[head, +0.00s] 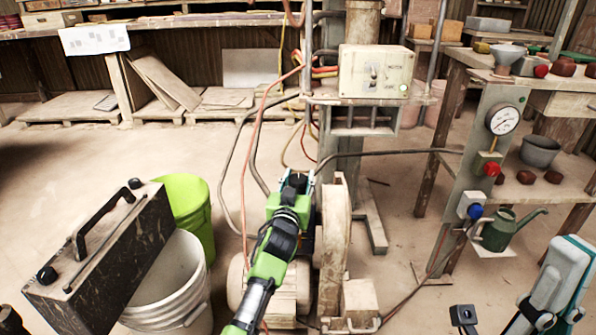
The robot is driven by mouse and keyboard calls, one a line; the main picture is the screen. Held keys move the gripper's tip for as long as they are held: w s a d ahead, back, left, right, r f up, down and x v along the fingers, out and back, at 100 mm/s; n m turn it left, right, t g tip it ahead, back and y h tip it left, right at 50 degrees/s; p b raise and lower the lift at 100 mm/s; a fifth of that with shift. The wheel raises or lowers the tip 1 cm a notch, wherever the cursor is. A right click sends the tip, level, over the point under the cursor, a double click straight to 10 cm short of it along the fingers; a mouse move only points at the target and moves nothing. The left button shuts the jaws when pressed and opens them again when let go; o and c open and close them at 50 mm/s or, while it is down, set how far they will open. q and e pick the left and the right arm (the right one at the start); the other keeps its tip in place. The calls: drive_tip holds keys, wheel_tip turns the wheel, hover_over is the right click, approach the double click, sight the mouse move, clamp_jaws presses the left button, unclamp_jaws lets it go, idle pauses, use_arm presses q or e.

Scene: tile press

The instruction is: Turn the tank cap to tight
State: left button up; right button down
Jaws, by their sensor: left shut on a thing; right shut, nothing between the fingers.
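My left arm reaches up the middle of the head view, and its green and black gripper (296,182) is at the top of the machine beside the upright belt guard (335,232). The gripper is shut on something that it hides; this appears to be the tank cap. I cannot make out the cap itself or any tight mark. My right gripper (465,316) is low at the right edge of the view, apart from the machine, shut and empty.
A control box (375,72) with a green light stands behind the machine. Hoses and cables hang around it. A white bucket (170,275), a green bucket (188,205) and a dark toolbox (105,255) stand left. A gauge panel (480,160) and shelves stand right.

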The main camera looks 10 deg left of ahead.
use_arm(q)
drive_tip(key=shift+r+h+p, duration=0.25)
drive_tip(key=shift+h+p, duration=0.05)
drive_tip(key=shift+p, duration=0.3)
drive_tip(key=shift+f+m, duration=0.15)
drive_tip(key=shift+m, duration=0.15)
drive_tip(key=shift+d, duration=0.1)
drive_tip(key=o, duration=1.1)
drive_tip(key=shift+f, duration=0.1)
drive_tip(key=shift+s, duration=0.1)
drive_tip(key=s, duration=1.1)
drive_tip(key=shift+s, duration=0.4)
